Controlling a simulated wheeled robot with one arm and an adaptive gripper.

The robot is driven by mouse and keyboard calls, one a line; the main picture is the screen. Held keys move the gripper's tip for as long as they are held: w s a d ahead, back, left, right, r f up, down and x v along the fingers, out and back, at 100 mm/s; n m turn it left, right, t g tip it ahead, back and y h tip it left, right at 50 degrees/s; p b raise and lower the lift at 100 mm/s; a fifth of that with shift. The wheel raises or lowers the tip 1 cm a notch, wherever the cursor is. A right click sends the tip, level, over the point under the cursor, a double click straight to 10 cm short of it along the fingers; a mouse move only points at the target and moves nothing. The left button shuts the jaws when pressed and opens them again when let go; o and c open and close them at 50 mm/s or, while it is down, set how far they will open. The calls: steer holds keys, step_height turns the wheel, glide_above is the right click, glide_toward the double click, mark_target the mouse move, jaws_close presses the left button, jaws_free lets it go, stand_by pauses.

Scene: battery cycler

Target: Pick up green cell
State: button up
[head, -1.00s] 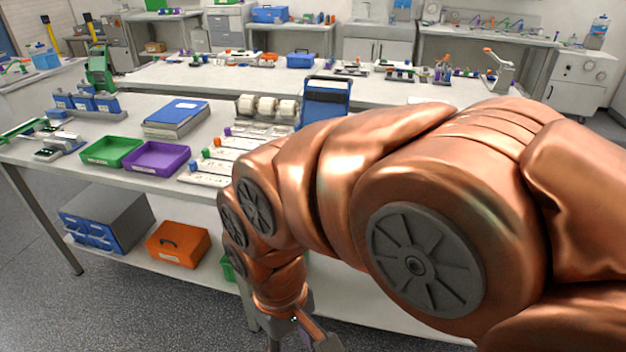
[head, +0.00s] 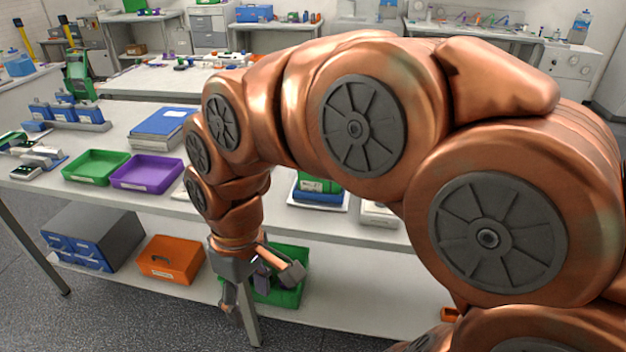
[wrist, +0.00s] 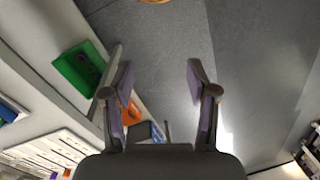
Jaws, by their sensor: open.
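My gripper (head: 260,292) hangs in front of the table's front edge, at about the height of the lower shelf. In the wrist view my gripper (wrist: 160,80) is open, with bare floor between its fingers. A green block (head: 318,185) sits on a blue and white base near the table's front edge, just right of my forearm. It is partly hidden, and I cannot tell whether it is the green cell. The pale channel strips show at the lower left of the wrist view (wrist: 55,150); in the head view my arm mostly covers them.
A green tray (head: 96,168) and a purple tray (head: 147,173) sit on the table (head: 120,118), left of my arm. The lower shelf holds an orange case (head: 170,262), a green bin (head: 290,262) and a grey drawer unit (head: 92,238). Floor lies open in front.

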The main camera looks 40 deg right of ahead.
steer(key=w+d+r+n+t+y, duration=0.1)
steer(key=w+d+r+n, duration=0.15)
steer(key=w, duration=0.45)
steer(key=w+d+r+n+t+y, duration=0.1)
steer(key=w+d+r, duration=0.2)
steer(key=w, duration=0.3)
steer(key=t, duration=0.3)
glide_above(319, 182)
steer(key=s+d, duration=0.1)
steer(key=d, duration=0.2)
steer(key=f, duration=0.5)
steer(key=shift+s+a+f+p, duration=0.1)
steer(key=shift+a+f+p, duration=0.05)
steer(key=shift+a+p, duration=0.15)
steer(key=shift+d+f+g, duration=0.15)
steer(key=shift+g, duration=0.15)
steer(key=shift+n+p+x, duration=0.25)
steer(key=shift+p+x, duration=0.1)
steer(key=shift+x, duration=0.65)
steer(key=shift+p+x, duration=1.25)
steer(key=shift+x, duration=1.55)
steer(key=shift+d, duration=0.1)
jaws_close()
